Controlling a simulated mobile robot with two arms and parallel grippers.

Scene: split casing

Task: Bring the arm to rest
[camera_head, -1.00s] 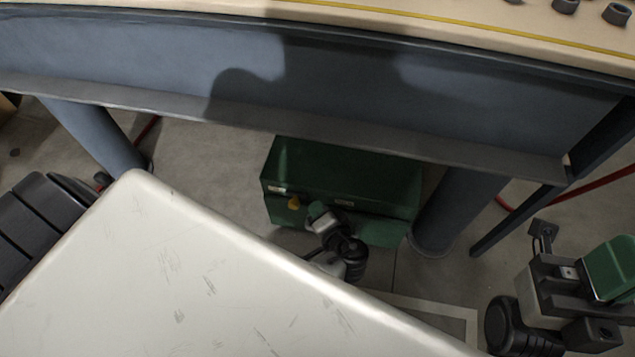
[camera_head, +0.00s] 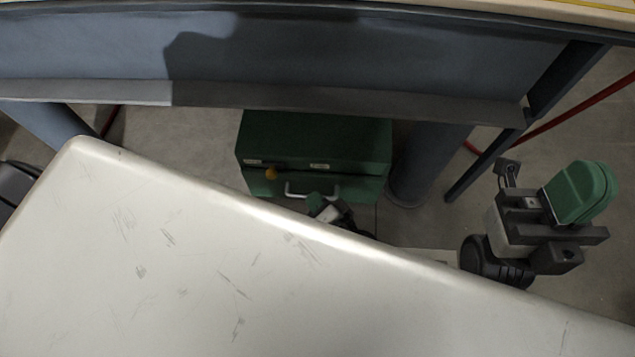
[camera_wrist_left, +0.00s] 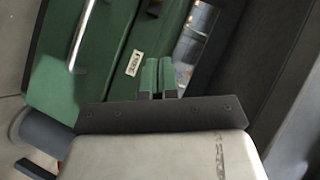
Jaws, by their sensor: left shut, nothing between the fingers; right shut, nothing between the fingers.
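My left gripper (camera_head: 322,209) is low in the middle of the head view, in front of a green case. Its arm is mostly hidden behind a pale surface in the foreground. In the left wrist view its two green fingers (camera_wrist_left: 157,76) are together with nothing between them. My right gripper (camera_head: 582,192) is at the right of the head view, with its green fingers closed and empty, above the grey floor and apart from the bench.
The green case (camera_head: 315,140) stands on the floor under a blue-grey bench (camera_head: 360,55); its metal handle also shows in the wrist view (camera_wrist_left: 82,35). A round bench leg (camera_head: 425,160) stands right of it. A red cable (camera_head: 585,110) runs at the right.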

